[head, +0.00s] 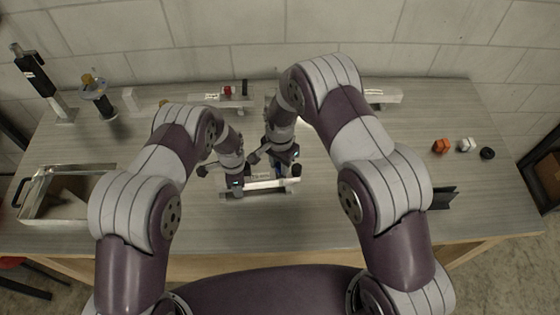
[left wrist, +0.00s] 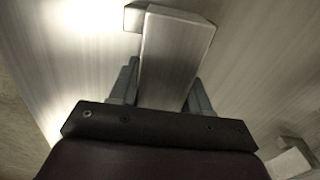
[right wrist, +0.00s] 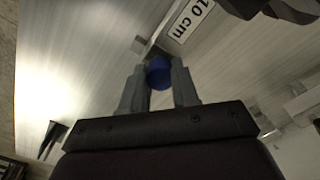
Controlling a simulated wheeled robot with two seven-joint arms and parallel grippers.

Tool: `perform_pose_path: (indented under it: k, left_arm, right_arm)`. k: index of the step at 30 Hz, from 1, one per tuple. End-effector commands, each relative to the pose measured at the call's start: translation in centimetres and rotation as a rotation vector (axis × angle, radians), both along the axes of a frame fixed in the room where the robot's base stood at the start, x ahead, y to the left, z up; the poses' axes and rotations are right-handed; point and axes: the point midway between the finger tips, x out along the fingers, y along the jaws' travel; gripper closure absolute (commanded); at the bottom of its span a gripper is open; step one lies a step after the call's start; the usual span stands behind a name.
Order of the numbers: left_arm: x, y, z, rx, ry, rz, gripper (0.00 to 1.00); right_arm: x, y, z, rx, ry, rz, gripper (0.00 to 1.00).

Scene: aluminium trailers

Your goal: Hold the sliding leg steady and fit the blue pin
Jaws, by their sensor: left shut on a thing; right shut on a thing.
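The sliding leg is a grey metal bar (left wrist: 168,60) between the fingers of my left gripper (left wrist: 160,90), which is shut on it in the left wrist view. The blue pin (right wrist: 159,73) shows its round blue end between the fingertips of my right gripper (right wrist: 158,85), which is shut on it. In the head view both grippers are close together over a light metal fixture (head: 262,186) at the table's middle. A "10 cm" label (right wrist: 191,18) lies on a metal part just beyond the pin. My gripper hides the pin's far end, so I cannot tell whether it is in a hole.
An open metal tray (head: 75,234) is at the table's left. An orange part (head: 440,146), a white part (head: 466,145) and a black part (head: 487,153) lie at the right. A dark angled piece (head: 441,198) stands near the front right. Clear tabletop lies between.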

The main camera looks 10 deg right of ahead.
Motion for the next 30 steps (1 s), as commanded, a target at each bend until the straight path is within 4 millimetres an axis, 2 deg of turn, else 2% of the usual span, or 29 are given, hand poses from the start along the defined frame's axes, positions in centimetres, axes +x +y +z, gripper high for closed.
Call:
perform_pose_path:
  k: [23, 24, 25, 26, 30]
  left_arm:
    - [0.1, 0.0, 0.1, -0.001, -0.002, 0.0, 1.0]
    - [0.1, 0.0, 0.1, -0.001, -0.002, 0.0, 1.0]
    - [0.1, 0.0, 0.1, -0.001, -0.002, 0.0, 1.0]
    - [0.1, 0.0, 0.1, 0.0, -0.001, 0.0, 1.0]
    - [0.1, 0.0, 0.1, 0.0, -0.001, 0.0, 1.0]
  right_arm:
    - [0.0, 0.0, -1.9, 0.0, 0.0, 0.0, 1.0]
    - [0.0, 0.0, -1.9, 0.0, 0.0, 0.0, 0.57]
    - [0.0, 0.0, -1.9, 0.0, 0.0, 0.0, 0.47]
    - [0.0, 0.0, -1.9, 0.0, 0.0, 0.0, 0.41]
    - [0.0, 0.0, -1.9, 0.0, 0.0, 0.0, 0.41]
